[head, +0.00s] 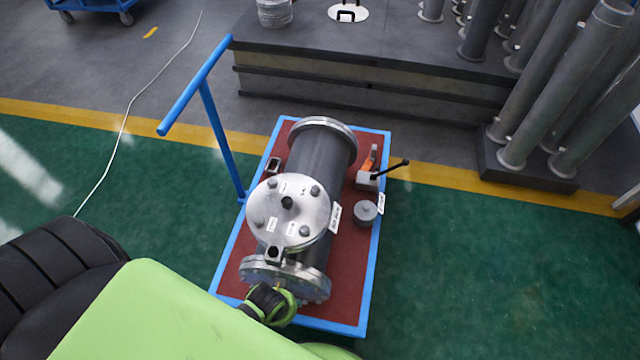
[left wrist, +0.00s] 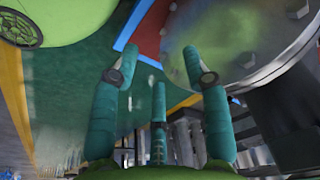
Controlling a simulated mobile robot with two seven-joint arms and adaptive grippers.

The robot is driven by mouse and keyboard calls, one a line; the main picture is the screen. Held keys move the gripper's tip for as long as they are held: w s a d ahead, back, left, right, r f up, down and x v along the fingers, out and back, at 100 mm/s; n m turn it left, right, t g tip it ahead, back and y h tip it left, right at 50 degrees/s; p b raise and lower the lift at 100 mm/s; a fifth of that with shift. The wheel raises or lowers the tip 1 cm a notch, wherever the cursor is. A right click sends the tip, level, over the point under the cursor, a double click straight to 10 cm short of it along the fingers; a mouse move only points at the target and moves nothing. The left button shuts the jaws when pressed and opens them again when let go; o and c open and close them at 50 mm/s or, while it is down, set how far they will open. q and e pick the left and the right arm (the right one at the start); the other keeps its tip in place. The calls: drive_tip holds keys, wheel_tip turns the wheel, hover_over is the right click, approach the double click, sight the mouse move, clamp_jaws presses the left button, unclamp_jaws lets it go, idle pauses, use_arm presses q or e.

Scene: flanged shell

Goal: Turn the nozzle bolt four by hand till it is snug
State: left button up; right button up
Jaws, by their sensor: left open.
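The grey flanged shell (head: 322,150) lies on a cart. My left gripper (head: 272,300) is low at the shell's near end flange (head: 290,283), partly hidden by my arm. In the left wrist view its teal fingers (left wrist: 150,65) are spread and empty, beside a metal disc (left wrist: 235,35).
The cart has a blue frame (head: 378,225), red deck (head: 352,262) and tall blue handle (head: 205,80). A black-handled tool (head: 370,181) and grey cylinder (head: 365,212) lie right of the shell. Grey pipes (head: 560,90) stand at the back right. Green floor right of the cart is clear.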

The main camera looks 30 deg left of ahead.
use_arm(q)
drive_tip(key=w+a+r+p, duration=0.1)
drive_tip(key=w+r, duration=0.3)
drive_tip(key=r, duration=0.4)
drive_tip(key=w+a+r, duration=0.1)
drive_tip(key=w+r, duration=0.3)
drive_tip(key=r, duration=0.5)
drive_tip(key=w+a, duration=0.1)
drive_tip(key=w, duration=0.3)
drive_tip(key=w+a+n, duration=0.1)
drive_tip(key=w+a, duration=0.1)
drive_tip(key=w, duration=0.2)
drive_tip(key=w+a+r+n+g+y, duration=0.1)
drive_tip(key=w+a, duration=0.1)
drive_tip(key=w, duration=0.2)
wheel_tip(320, 180, up, 3)
drive_tip(key=n+g, duration=0.1)
hover_over(314, 190)
drive_tip(key=shift+w+h, duration=0.1)
drive_tip(key=shift+h, duration=0.3)
wheel_tip(314, 190, down, 7)
drive_tip(key=shift+f+b, duration=0.1)
drive_tip(key=shift+b, duration=0.4)
clamp_jaws()
